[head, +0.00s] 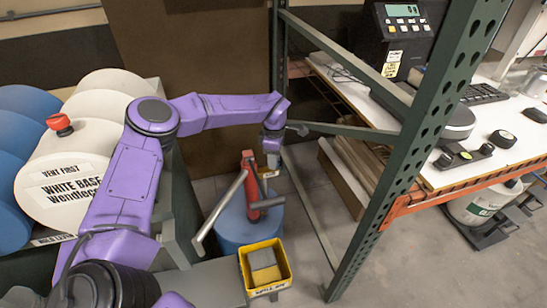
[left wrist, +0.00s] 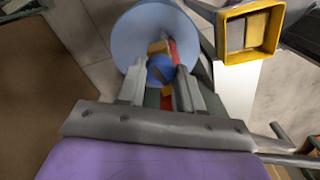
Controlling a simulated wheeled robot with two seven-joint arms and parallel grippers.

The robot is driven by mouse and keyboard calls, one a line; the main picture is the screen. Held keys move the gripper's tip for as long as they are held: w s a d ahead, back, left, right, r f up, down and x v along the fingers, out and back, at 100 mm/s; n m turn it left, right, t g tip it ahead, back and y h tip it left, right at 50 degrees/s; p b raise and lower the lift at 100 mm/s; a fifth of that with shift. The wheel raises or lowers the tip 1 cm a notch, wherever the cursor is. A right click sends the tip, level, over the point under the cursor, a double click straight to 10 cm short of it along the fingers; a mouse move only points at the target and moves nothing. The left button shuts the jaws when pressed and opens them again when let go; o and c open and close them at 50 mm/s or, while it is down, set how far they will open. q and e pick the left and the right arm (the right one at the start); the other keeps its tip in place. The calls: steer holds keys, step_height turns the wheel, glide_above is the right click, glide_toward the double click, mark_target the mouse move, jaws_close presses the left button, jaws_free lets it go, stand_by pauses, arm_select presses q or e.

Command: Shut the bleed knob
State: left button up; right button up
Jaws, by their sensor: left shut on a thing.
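A red pump (head: 251,183) with a grey crank handle (head: 217,210) stands on a blue drum (head: 245,224). The drum is below the gripper in the left wrist view (left wrist: 135,55). My left gripper (head: 271,150) is above the top of the pump, fingers pointing down. In the left wrist view a round blue knob (left wrist: 160,67), which looks like the bleed knob, sits between the fingertips (left wrist: 161,80); they are shut on it. Yellow and red pump parts show around it. The knob's turn position cannot be read. My right gripper is not in view.
A yellow bin (head: 284,266) is at the near side of the drum. White and blue barrels, one with a red cap (head: 60,123), lie on the left. A green rack post (head: 420,130) and a shelf with a scale (head: 399,35) are on the right. Floor is clear between.

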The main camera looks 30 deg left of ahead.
arm_select(q)
steer(key=shift+w+r+m, duration=0.1)
steer(key=shift+m, duration=1.5)
steer(key=o, duration=1)
steer(key=shift+o, duration=0.2)
steer(key=shift+r, duration=0.4)
step_height(320, 180, up, 10)
steer(key=b, duration=0.1)
steer(key=shift+f+b, duration=0.15)
steer(key=shift+b, duration=0.2)
steer(key=shift+a, duration=0.1)
